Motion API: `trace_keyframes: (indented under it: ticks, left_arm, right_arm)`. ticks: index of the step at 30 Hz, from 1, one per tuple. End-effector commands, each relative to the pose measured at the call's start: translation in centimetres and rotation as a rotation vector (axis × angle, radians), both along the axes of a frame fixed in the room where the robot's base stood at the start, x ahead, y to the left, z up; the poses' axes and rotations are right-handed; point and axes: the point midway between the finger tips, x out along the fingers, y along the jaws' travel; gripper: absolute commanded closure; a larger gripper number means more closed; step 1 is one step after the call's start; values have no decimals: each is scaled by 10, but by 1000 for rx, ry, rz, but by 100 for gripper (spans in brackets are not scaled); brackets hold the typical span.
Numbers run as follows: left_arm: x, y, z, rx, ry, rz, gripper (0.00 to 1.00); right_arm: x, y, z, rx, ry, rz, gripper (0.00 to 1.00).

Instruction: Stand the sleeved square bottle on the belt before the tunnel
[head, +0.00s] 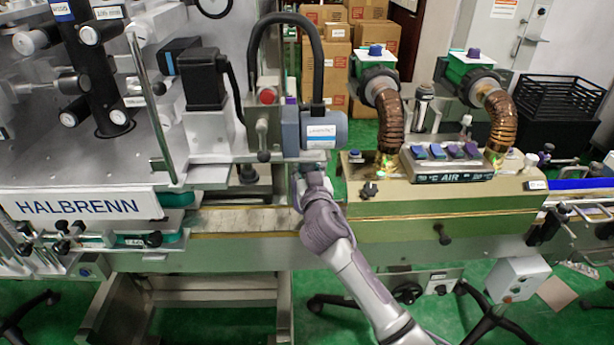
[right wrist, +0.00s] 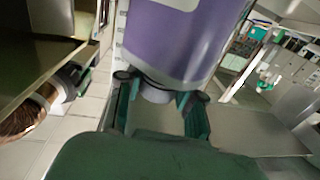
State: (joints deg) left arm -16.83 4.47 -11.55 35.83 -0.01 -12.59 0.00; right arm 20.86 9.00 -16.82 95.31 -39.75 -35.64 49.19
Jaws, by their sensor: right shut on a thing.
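My right gripper (head: 311,186) is over the belt at the left end of the tunnel, seen from behind in the head view. In the right wrist view its dark green fingers (right wrist: 160,100) are shut on the pale narrow neck of a purple bottle (right wrist: 185,40) with a white label patch. The bottle's far end is cut off by the frame. In the head view the bottle is mostly hidden by my gripper, and I cannot tell whether it touches the belt. The belt (head: 245,220) is a brownish strip. The tunnel (head: 450,208) is an olive-yellow hood on the right. My left gripper is not in view.
The sleeve machine with a HALBRENN sign (head: 80,204) stands at the left. A grey-blue motor unit (head: 315,130) hangs just above my right gripper. Brown hoses (head: 390,120) and an AIR panel (head: 448,177) top the tunnel. The belt left of my gripper is clear.

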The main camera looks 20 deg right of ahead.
Motion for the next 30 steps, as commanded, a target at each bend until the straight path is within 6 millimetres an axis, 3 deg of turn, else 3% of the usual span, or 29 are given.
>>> trace_keyframes:
  ticks: [6,18,19,21,23,30]
  left_arm:
    - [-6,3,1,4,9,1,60]
    - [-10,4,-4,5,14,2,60]
    - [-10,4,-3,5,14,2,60]
    - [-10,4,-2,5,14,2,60]
    - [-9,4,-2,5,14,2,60]
    - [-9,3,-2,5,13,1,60]
  right_arm:
    - [0,0,-29,-3,2,1,100]
    - [-1,1,-36,0,-1,2,100]
    - [-1,1,-36,0,2,1,60]
    - [-1,1,-35,-1,2,1,48]
    - [-1,1,-35,-1,2,1,38]
    - [-1,1,-35,-1,2,1,38]
